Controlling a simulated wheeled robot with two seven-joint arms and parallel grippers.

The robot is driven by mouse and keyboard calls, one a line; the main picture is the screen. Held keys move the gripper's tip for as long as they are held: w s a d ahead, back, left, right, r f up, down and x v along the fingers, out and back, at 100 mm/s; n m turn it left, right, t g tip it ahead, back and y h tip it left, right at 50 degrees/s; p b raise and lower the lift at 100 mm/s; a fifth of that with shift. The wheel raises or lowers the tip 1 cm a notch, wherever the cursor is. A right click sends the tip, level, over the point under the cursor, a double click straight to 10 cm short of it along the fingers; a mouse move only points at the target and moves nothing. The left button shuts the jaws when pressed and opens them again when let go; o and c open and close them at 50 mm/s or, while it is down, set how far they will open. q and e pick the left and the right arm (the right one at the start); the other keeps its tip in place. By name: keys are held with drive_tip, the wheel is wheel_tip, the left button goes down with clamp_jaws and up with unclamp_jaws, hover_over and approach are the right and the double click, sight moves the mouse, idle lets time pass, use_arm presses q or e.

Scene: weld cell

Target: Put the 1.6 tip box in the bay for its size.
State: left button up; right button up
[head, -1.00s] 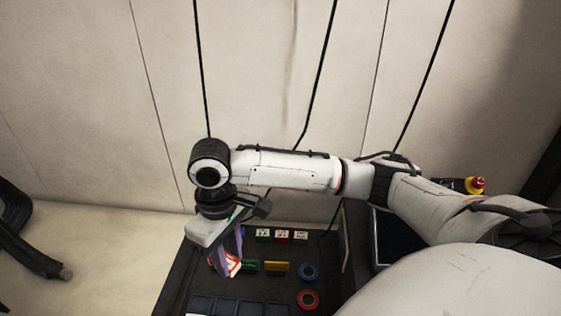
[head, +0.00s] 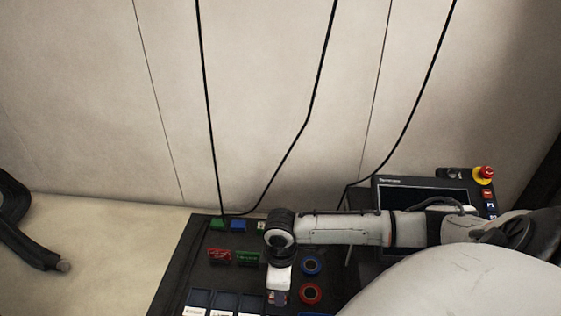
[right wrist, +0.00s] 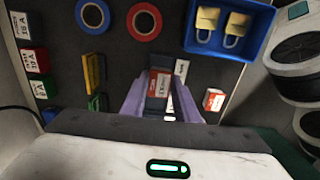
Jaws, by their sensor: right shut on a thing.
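My right gripper (head: 278,298) points down over the dark bench panel (head: 185,270). In the right wrist view its two purple fingers (right wrist: 160,100) are shut on a small box (right wrist: 160,84) with red, dark and white areas. I take it for the 1.6 tip box, but its print is too small to read. In the head view the gripper mostly hides it. Dark blue bays (head: 225,301) with white labels lie along the near side, left of the gripper; their sizes are unreadable. My left gripper is not in view.
Red (head: 219,255) and green (head: 248,257) boxes stand left of the gripper, with more behind. A blue tape ring (head: 311,265) and red tape ring (head: 310,293) lie right. The wrist view shows a blue tray (right wrist: 258,32) with padlocks and a red-white box (right wrist: 213,101).

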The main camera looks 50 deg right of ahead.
wheel_tip(320, 180, down, 4)
drive_tip(key=shift+f+b, duration=0.25)
drive_tip(key=shift+b, duration=0.85)
drive_tip(key=shift+f, duration=0.15)
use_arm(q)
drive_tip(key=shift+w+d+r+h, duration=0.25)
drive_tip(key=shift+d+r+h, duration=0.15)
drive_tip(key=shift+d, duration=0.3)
use_arm(e)
drive_tip(key=o, duration=1.1)
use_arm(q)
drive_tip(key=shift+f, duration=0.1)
